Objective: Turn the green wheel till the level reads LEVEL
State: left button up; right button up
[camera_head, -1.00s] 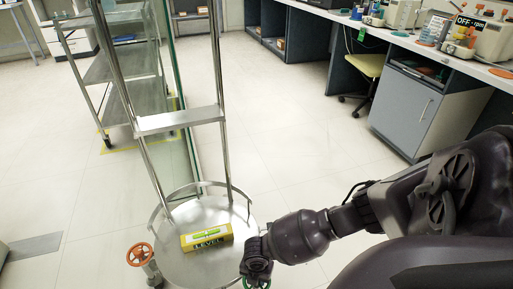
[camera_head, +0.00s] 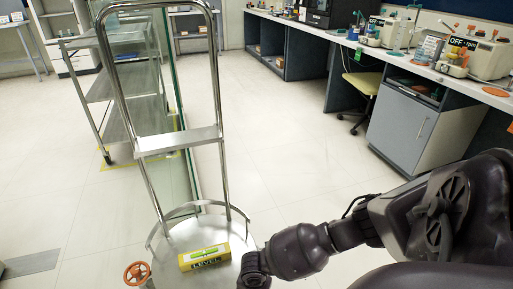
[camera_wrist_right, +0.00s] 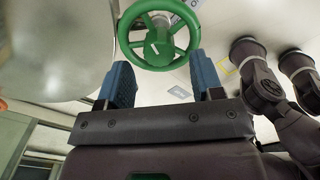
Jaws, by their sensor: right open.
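The yellow level (camera_head: 204,257) lies on the round metal platform (camera_head: 176,240) in the head view. A bright green vial shows on its top. Dark lettering on its front looks like LEVEL, but is too small to read surely. The green wheel (camera_wrist_right: 147,58) shows in the right wrist view, just beyond and between my right gripper's blue fingertips (camera_wrist_right: 158,70). The fingers are apart; I cannot tell whether they touch the rim. In the head view my right gripper (camera_head: 253,284) is cut by the bottom edge, right of the platform. My left gripper is not in view.
An orange wheel (camera_head: 137,273) stands at the platform's left edge. A tall metal frame (camera_head: 179,141) rises from the platform, with a glass panel and metal shelf cart (camera_head: 127,95) behind. Lab benches (camera_head: 408,120) line the right.

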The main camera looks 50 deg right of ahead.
pick_arm(q)
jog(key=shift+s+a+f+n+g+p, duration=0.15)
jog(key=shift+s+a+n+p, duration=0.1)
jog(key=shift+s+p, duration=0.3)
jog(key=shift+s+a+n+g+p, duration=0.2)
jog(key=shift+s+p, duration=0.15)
jog(key=shift+p, duration=0.35)
pick_arm(e)
notch_tip(320, 180, up, 8)
